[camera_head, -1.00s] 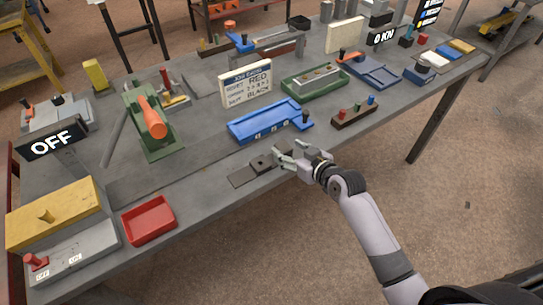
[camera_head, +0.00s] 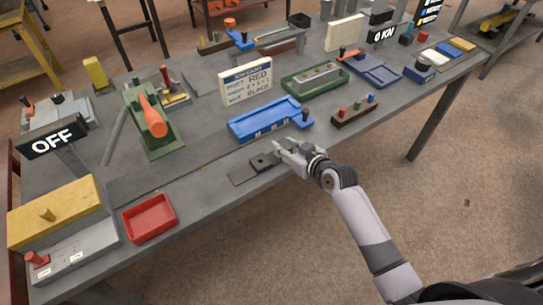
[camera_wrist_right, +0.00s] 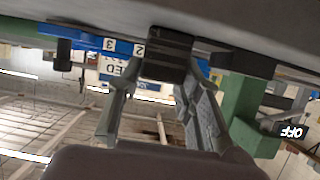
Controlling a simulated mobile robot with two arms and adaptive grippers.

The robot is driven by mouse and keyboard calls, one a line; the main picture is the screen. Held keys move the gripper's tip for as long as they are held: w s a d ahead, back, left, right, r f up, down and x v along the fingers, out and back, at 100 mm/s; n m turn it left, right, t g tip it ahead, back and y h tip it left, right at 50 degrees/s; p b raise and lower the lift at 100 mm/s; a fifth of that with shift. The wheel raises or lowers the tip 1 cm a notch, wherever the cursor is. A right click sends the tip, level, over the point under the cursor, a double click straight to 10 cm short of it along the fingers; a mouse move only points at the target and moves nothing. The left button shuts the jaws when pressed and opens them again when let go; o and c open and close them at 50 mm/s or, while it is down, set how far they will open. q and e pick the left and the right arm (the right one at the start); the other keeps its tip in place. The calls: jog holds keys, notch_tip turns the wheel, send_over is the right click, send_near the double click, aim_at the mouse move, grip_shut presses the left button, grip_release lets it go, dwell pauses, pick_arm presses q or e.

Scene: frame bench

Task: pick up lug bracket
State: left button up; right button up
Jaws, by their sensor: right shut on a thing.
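The lug bracket (camera_head: 262,161) is a dark grey piece with a hole in its flat part. It lies by the front edge of the bench, partly over a flat dark plate. My right gripper (camera_head: 281,151) comes in from the right and is shut on the bracket's right end. In the right wrist view the dark end of the bracket (camera_wrist_right: 168,58) shows between the two fingertips, close to the bench top. The gripped part is mostly hidden by the fingers in the head view. My left gripper is not in view.
A blue fixture (camera_head: 262,121) stands just behind the gripper. A red tray (camera_head: 150,235) and a yellow-topped block (camera_head: 55,212) are at the left front. A green press with an orange handle (camera_head: 152,117) stands farther left. A rack of coloured pegs (camera_head: 354,113) is to the right.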

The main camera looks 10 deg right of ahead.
grip_shut()
jog(key=shift+r, duration=0.2)
